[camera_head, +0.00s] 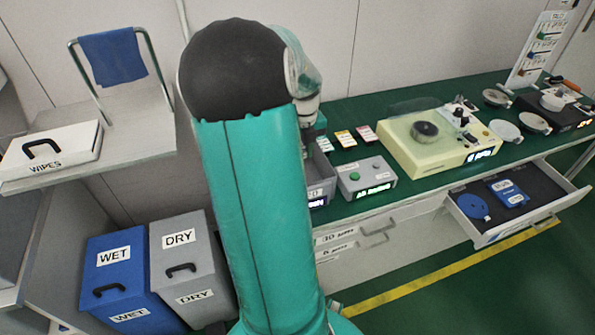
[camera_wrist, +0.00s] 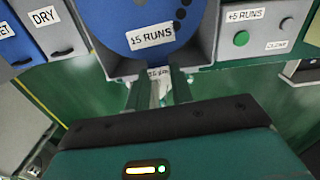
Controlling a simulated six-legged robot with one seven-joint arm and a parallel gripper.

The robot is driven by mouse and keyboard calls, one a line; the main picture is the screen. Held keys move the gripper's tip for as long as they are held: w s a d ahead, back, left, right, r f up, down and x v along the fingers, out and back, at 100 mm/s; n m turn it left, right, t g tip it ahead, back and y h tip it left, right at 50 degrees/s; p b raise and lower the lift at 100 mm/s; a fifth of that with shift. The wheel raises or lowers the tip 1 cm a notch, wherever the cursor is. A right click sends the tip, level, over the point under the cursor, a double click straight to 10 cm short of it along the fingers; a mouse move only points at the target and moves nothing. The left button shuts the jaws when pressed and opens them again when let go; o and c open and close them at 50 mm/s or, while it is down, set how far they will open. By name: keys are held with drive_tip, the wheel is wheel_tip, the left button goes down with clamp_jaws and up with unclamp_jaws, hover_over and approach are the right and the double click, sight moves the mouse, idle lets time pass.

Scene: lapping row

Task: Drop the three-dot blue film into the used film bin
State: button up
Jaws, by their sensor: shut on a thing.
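The blue film (camera_wrist: 125,22) is a large round disc labelled 15 RUNS in the wrist view. Dark dots run along its right side, cut by the top edge, so I cannot be sure of their full count. My gripper (camera_wrist: 158,88) is shut on the film's near edge; the grip itself is partly hidden between the fingers. The disc lies over the open top of a grey bin (camera_wrist: 207,35), whose walls show around it. I cannot tell how far above or inside it is. In the head view this grey bin (camera_head: 319,187) is half hidden by my arm, which hides my gripper.
A grey button box (camera_head: 366,178) stands right of the bin. A cream machine (camera_head: 438,158) stands further right. An open drawer (camera_head: 548,219) holds another blue disc (camera_head: 472,206) and a blue pack. WET (camera_head: 118,280) and DRY (camera_head: 183,250) bins stand left on the floor.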

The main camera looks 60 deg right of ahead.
drive_tip(key=shift+d+m, duration=0.3)
drive_tip(key=shift+d, duration=0.15)
drive_tip(key=shift+a+r, duration=0.15)
drive_tip(key=shift+a, duration=0.1)
drive_tip(key=shift+s+f, duration=0.2)
drive_tip(key=shift+s, duration=0.1)
wheel_tip(320, 180, down, 6)
drive_tip(key=shift+w+r, duration=0.1)
drive_tip(key=shift+r, duration=0.15)
drive_tip(key=o, duration=1)
drive_tip(key=shift+o, duration=0.2)
